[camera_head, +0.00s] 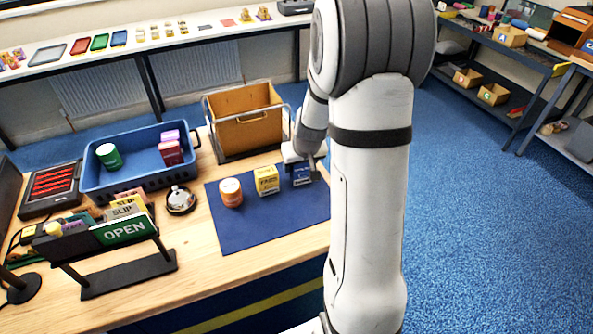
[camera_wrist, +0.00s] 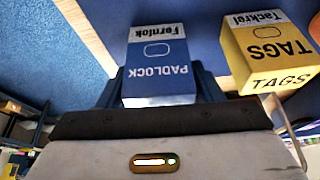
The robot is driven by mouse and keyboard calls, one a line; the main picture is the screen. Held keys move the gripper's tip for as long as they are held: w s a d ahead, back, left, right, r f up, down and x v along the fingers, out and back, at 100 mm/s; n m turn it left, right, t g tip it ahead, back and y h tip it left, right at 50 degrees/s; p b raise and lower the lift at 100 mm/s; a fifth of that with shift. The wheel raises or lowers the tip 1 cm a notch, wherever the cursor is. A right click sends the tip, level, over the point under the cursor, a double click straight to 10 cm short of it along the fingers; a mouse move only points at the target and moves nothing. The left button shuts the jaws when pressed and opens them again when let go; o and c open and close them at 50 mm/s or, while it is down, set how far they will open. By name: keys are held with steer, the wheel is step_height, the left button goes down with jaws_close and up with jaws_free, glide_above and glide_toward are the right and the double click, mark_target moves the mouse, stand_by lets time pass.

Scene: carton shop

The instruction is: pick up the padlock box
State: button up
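The padlock box (camera_head: 302,174) is blue with a pale label band. In the head view it is at the right end of the blue mat, partly hidden by my gripper (camera_head: 299,160). In the wrist view the padlock box (camera_wrist: 158,72) appears upside down, with "Fernlok" and "PADLOCK" print. The dark fingers of my gripper (camera_wrist: 160,90) show on both sides of it, close to its sides. I cannot tell whether they press on it.
A yellow tags box (camera_head: 267,180) stands just left of the padlock box, and an orange-and-white tin (camera_head: 231,192) farther left. A cardboard bin in a wire frame (camera_head: 245,132) is behind. A blue crate (camera_head: 128,187) and an OPEN sign (camera_head: 124,229) are at left.

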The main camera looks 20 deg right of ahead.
steer(key=c, duration=0.8)
